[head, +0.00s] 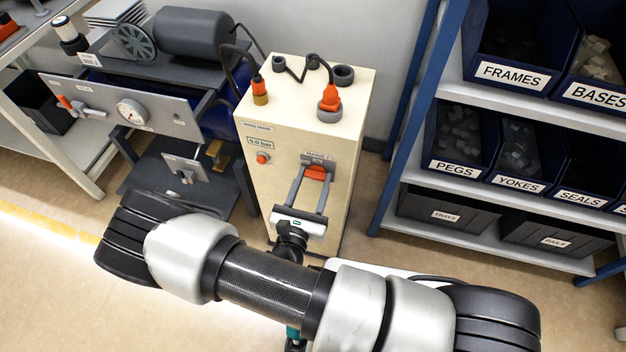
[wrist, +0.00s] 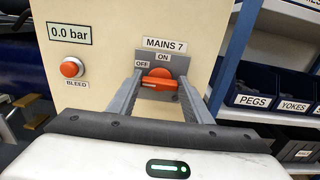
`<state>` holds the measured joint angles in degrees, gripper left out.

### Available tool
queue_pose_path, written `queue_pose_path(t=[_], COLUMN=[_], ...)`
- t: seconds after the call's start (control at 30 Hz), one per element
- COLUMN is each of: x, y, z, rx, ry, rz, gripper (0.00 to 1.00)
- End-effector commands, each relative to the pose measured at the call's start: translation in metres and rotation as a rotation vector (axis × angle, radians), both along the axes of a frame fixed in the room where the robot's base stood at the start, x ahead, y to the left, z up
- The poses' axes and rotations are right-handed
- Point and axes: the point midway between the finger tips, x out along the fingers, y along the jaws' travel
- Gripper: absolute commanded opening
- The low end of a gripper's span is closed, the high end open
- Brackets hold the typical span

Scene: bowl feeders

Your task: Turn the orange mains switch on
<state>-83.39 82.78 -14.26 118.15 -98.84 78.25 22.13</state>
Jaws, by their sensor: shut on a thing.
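The orange mains switch (wrist: 158,80) sits on a grey plate under the label MAINS 7, on the front of a cream cabinet (head: 262,195). ON is marked at the top of the plate and OFF at the left. The handle lies roughly crosswise, nearer level than upright. The switch also shows in the head view (head: 317,172), between my fingertips. My gripper (wrist: 160,84) reaches the panel from the front, one finger at each side of the handle, and is shut on it. The fingertips hide part of the plate.
A red bleed button (wrist: 71,68) and a 0.0 bar readout (wrist: 69,34) are left of the switch. Orange plugs (head: 329,98) with black cables stand on the cabinet. A pump bench (head: 150,110) is at left, and shelves of labelled bins (head: 510,125) at right.

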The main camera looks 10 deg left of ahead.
Motion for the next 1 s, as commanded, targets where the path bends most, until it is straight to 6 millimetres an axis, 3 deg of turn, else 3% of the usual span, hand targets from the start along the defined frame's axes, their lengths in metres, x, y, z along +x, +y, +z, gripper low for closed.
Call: queue_pose_path(t=[0.47,1.0], x=[-0.0002,-0.0007], y=[-0.0009,-0.0030], z=[0.0005,-0.0006], rx=[0.153,0.648], ry=[-0.011,-0.050], rz=[-0.001,0.000], gripper=[0.23,0.23])
